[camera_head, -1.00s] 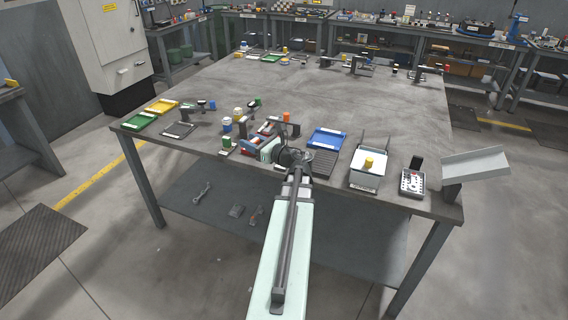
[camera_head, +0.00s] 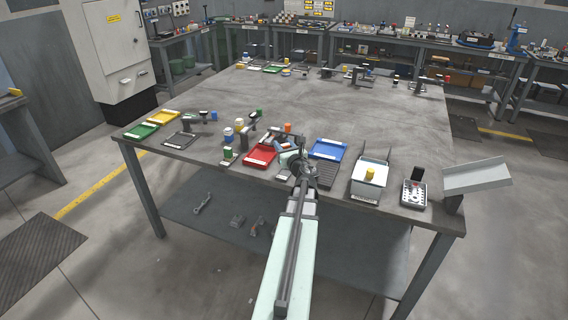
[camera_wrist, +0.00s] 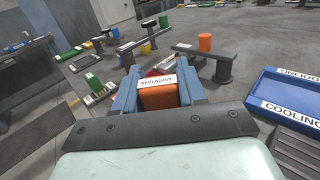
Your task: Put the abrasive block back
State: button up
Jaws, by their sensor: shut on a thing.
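The abrasive block (camera_wrist: 158,97) is orange-brown with a white label reading ABRASIVE. In the wrist view it sits between the two blue fingers of my gripper (camera_wrist: 157,88), which is shut on it. In the head view my gripper (camera_head: 286,147) is over the front part of the table, between the red tray (camera_head: 260,157) and the blue tray (camera_head: 328,149). The block cannot be made out in the head view. Whether it touches anything below is hidden.
The blue tray, labelled COOLING, also shows at right in the wrist view (camera_wrist: 262,98). A dark ribbed mat (camera_head: 317,170) lies near my wrist. A white box (camera_head: 369,180) stands to the right. Green (camera_head: 142,130) and yellow (camera_head: 165,116) trays are at left. The table's middle is clear.

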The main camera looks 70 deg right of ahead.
jog(key=shift+f, duration=3.2)
jog(key=shift+f, duration=0.25)
jog(key=o, duration=1.1)
jog(key=shift+c, duration=0.2)
jog(key=shift+r, duration=0.1)
jog(key=shift+r, duration=0.2)
jog(key=v, duration=1.2)
